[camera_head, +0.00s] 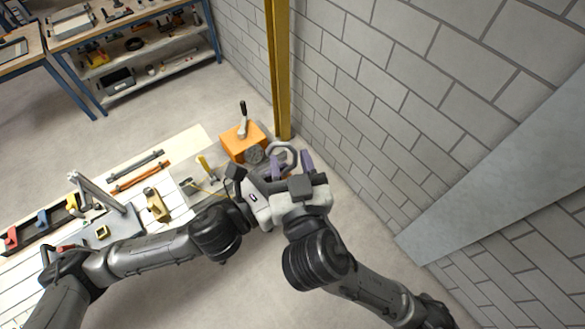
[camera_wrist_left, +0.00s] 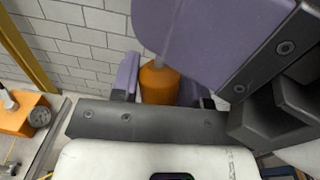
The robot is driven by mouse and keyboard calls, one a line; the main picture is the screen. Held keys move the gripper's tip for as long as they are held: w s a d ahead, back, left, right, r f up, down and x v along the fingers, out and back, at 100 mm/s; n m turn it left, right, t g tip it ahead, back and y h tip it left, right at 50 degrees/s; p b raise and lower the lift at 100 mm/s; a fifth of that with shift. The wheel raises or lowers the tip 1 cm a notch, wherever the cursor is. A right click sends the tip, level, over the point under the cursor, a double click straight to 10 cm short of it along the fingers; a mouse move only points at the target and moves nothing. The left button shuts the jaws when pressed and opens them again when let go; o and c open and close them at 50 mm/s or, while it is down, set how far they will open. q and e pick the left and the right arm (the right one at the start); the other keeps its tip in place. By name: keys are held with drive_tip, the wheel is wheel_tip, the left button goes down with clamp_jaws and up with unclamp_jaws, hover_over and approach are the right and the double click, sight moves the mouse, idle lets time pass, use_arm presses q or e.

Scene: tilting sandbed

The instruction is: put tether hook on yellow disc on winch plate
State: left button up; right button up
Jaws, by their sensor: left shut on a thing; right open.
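The winch is an orange box (camera_head: 243,142) with a dark lever and a round grey face (camera_head: 255,155), beyond my grippers in the head view. It also shows at the left edge of the left wrist view (camera_wrist_left: 17,118). My left gripper (camera_wrist_left: 160,88) is shut on an orange cylinder (camera_wrist_left: 160,80) with a grey rod, seemingly the tether hook's body. A grey hook ring (camera_head: 287,152) shows among the purple fingers in the head view. My right gripper (camera_head: 292,165) is open close by; the crowded hands hide its exact relation to the hook. I cannot pick out the yellow disc surely.
A pale bench (camera_head: 150,160) with orange and grey bars, a tan block (camera_head: 157,204) and a grey stand (camera_head: 105,228) lies left. A yellow post (camera_head: 281,70) and block wall stand behind and right. Shelves (camera_head: 130,50) are far left, with open floor between.

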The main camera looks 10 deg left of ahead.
use_arm(q)
drive_tip(key=shift+s+d, duration=0.1)
use_arm(e)
drive_tip(key=shift+r, duration=0.1)
drive_tip(key=shift+c, duration=0.3)
clamp_jaws()
use_arm(q)
drive_tip(key=o, duration=0.9)
